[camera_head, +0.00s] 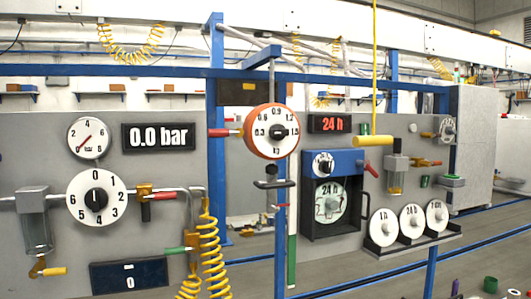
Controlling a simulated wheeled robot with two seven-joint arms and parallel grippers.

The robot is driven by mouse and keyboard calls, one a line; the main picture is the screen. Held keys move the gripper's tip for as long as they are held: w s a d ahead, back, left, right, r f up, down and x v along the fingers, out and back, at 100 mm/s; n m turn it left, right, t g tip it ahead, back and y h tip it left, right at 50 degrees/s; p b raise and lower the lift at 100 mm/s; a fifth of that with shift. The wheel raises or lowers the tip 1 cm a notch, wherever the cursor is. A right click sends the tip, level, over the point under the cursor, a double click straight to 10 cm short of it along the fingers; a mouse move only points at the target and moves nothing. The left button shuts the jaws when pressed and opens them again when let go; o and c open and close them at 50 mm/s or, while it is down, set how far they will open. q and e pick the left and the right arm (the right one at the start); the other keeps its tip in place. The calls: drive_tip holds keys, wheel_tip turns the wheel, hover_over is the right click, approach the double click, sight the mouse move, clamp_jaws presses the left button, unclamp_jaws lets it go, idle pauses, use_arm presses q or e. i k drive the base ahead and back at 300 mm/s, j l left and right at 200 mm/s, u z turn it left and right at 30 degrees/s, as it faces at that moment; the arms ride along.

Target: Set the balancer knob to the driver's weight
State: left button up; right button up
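The balancer (271,131) is a round white dial with an orange rim, hung from a blue bracket in the middle. Its scale shows 0.3, 0.6, 0.9, 1.2 and 1.5 from left over the top to right. The dark knob (278,132) sits in its centre; its exact setting is too small to tell. A red handle (222,132) sticks out at the dial's left. Below the balancer hangs a dark tool-like part (274,184), perhaps the driver; no weight marking on it is readable. Neither gripper is in view.
A left panel holds a gauge (89,138), a 0.0 bar display (158,136) and a 0–6 dial (97,195). Yellow coiled hose (211,250) hangs beside it. A right panel holds a 24 h recorder (331,200) and several discs on a shelf (413,240). A yellow handle (373,141) hangs before it.

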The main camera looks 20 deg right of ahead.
sight(277, 132)
drive_tip(key=l+z, duration=0.15)
drive_tip(key=z, duration=0.3)
drive_tip(key=l+z, duration=0.1)
drive_tip(key=z, duration=0.35)
drive_tip(key=i+z, duration=0.1)
drive_tip(key=z, duration=0.4)
drive_tip(key=i+l+z, duration=0.1)
drive_tip(key=z, duration=0.35)
